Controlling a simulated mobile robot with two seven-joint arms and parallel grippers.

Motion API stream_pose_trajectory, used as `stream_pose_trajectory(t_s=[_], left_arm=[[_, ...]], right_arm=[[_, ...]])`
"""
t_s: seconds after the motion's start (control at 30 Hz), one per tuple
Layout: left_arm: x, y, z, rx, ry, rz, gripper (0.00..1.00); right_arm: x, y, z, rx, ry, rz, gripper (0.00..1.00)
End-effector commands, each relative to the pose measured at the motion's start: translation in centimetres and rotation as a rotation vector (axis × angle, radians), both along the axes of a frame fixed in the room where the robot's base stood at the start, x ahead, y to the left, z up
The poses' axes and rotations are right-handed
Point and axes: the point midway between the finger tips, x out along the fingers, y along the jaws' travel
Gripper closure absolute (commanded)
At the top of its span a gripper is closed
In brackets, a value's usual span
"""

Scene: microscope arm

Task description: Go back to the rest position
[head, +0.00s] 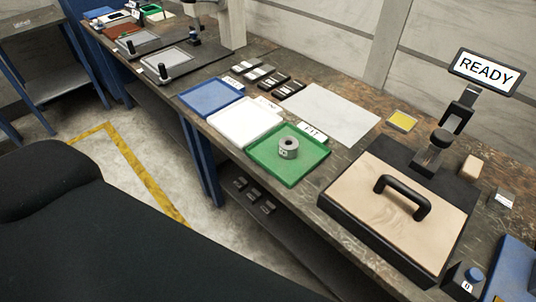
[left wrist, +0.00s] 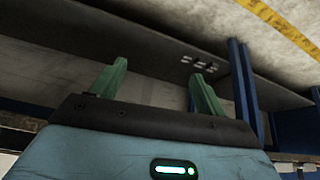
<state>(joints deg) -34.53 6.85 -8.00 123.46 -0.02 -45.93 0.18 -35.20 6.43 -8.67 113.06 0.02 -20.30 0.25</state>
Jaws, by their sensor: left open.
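My left gripper shows in the left wrist view (left wrist: 158,88) with its two green fingers spread wide apart and nothing between them. Beyond the fingers are the dark lower shelf and the floor. Neither gripper shows in the head view. A grey metal ring-shaped part (head: 288,147) sits in the green tray (head: 262,163) on the workbench, apart from any gripper. A microscope-like device with a black handle (head: 402,197) on its beige plate stands on the right of the bench, and its screen (head: 486,70) reads READY.
A white tray (head: 240,128) and a blue tray (head: 207,94) stand beside the green one. A pale sheet (head: 325,115) lies behind them. A blue button (head: 474,275) is at the lower right. Small dark parts (head: 254,196) lie on the lower shelf. A black chair-like shape fills the lower left.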

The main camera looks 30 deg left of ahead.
Motion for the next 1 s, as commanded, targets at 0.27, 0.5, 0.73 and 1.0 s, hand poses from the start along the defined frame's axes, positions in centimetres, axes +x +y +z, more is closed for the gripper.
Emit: stream_pose_trajectory(t_s=[0.27, 0.5, 0.73, 1.0], left_arm=[[0.9, -0.8, -1.9, -0.048, -0.207, 0.000, 0.26], [1.0, -0.9, -2.1, -0.059, -0.253, 0.001, 0.26], [1.0, -0.9, -2.1, -0.059, -0.253, 0.001, 0.26], [1.0, -0.9, -2.1, -0.059, -0.253, 0.001, 0.26]], right_arm=[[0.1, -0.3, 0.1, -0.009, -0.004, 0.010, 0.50], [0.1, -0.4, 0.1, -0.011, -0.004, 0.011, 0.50], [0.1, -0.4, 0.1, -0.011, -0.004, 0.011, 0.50], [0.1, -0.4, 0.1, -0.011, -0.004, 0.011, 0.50]])
